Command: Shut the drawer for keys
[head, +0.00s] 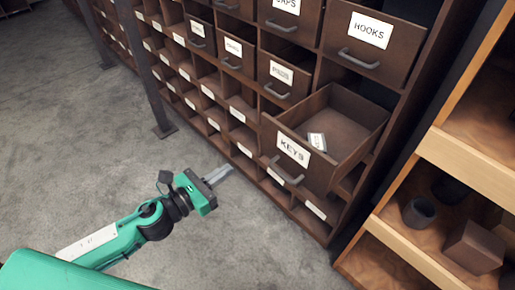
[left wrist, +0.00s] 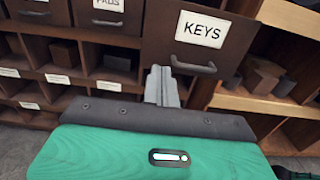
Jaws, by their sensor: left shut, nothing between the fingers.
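The keys drawer (head: 310,168) is pulled well out of the brown cabinet in the head view, with a white KEYS label and a grey bar handle (head: 286,174) on its front. A small white tag lies inside it. My left gripper (head: 220,174) is shut and empty, to the left of the drawer front and apart from it in the head view. In the left wrist view the fingers (left wrist: 161,84) point toward the drawer front (left wrist: 199,55), just left of and below its handle (left wrist: 194,67). I cannot tell the exact gap. My right gripper is not in view.
The cabinet has other labelled drawers, including the hooks drawer (head: 370,42) above, and open pigeonholes. A wooden shelf (head: 470,165) with a dark cup (head: 420,212) and a box (head: 472,247) stands at the right. The grey floor at left is clear.

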